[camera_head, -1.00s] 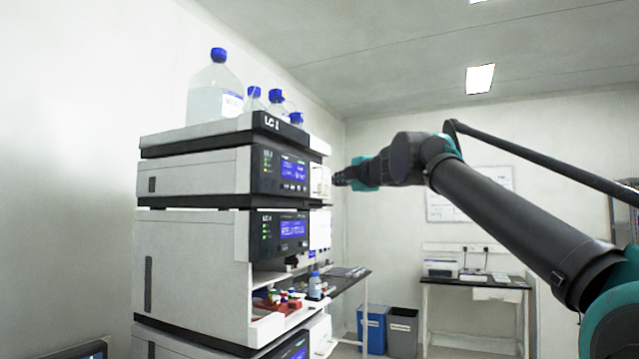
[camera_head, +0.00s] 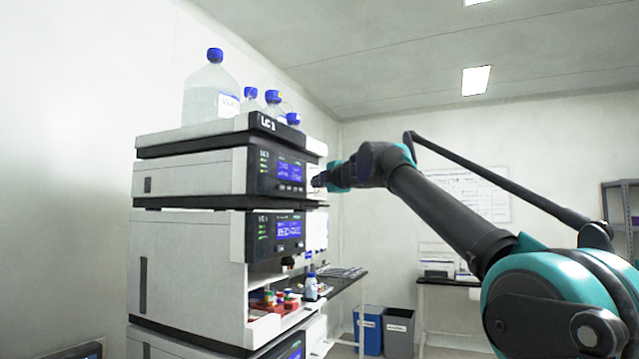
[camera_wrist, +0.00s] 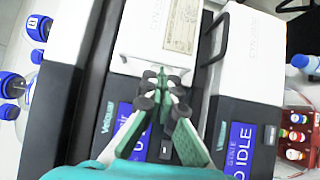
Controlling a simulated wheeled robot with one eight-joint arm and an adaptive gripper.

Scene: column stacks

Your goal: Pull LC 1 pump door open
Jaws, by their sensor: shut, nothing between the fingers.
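The LC 1 pump (camera_head: 215,173) is the upper module of the stack in the head view, with a blue-lit display on its dark front. Its pale door panel (camera_head: 313,172) is right of the display, partly behind my gripper (camera_head: 318,181). In the wrist view the door (camera_wrist: 165,32) is a white panel with a printed label and looks closed. My gripper (camera_wrist: 163,88) is shut and empty, its dark fingertips together by the door's near edge. I cannot tell whether they touch it.
Solvent bottles (camera_head: 211,92) with blue caps stand on top of the stack. The lower module (camera_head: 190,260) has an open bay with vials and red racks (camera_wrist: 292,135). A black bar handle (camera_wrist: 215,35) shows beside the door. Blue and grey bins (camera_head: 398,332) stand behind.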

